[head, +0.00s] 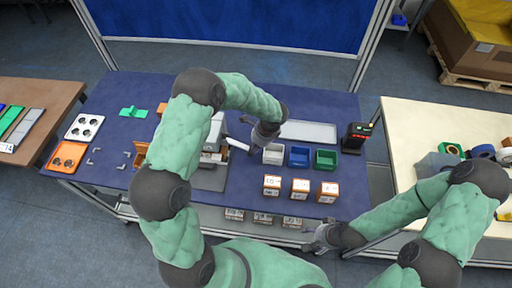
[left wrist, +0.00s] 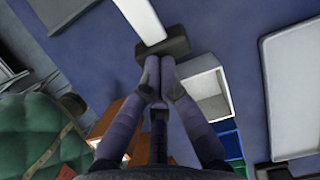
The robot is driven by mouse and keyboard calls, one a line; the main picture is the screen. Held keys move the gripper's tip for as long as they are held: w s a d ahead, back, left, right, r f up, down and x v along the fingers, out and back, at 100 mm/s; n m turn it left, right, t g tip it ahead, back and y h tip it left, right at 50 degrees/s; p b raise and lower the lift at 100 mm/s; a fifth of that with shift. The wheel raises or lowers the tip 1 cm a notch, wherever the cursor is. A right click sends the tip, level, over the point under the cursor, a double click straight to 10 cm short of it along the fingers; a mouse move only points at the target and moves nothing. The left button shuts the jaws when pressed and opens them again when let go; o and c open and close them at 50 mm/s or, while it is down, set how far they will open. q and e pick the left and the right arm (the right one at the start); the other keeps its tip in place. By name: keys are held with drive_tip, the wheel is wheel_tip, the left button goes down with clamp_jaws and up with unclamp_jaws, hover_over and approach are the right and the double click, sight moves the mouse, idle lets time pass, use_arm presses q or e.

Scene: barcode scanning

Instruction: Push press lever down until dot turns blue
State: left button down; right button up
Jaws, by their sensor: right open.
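The press (head: 215,131) stands left of centre on the blue table, partly hidden behind my left arm. Its white lever (head: 237,144) reaches out to the right. In the left wrist view the white lever arm (left wrist: 141,18) ends in a dark crossbar handle (left wrist: 163,49). My left gripper (head: 254,148) is at the handle end; in the wrist view its fingertips (left wrist: 159,68) are together and right at the handle, and I cannot tell whether they touch it. My right gripper (head: 316,241) is open and empty by the table's front edge. I cannot make out the dot.
White (head: 274,154), blue (head: 298,156) and green (head: 325,159) bins stand right of the lever, with small boxes (head: 300,188) in front. A grey tray (head: 308,131) lies behind them. A dark scanner stand (head: 355,138) is at right.

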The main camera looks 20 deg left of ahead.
use_arm(q)
drive_tip(key=shift+s+d+f, duration=0.1)
drive_tip(key=shift+s+f, duration=0.5)
drive_tip(key=shift+f, duration=0.25)
drive_tip(key=w+d+p+v, duration=0.1)
drive_tip(key=w+p+v, duration=0.1)
drive_tip(key=v, duration=1.3)
drive_tip(key=shift+d+p, duration=0.25)
drive_tip(key=shift+p, duration=0.05)
drive_tip(key=shift+f, duration=0.15)
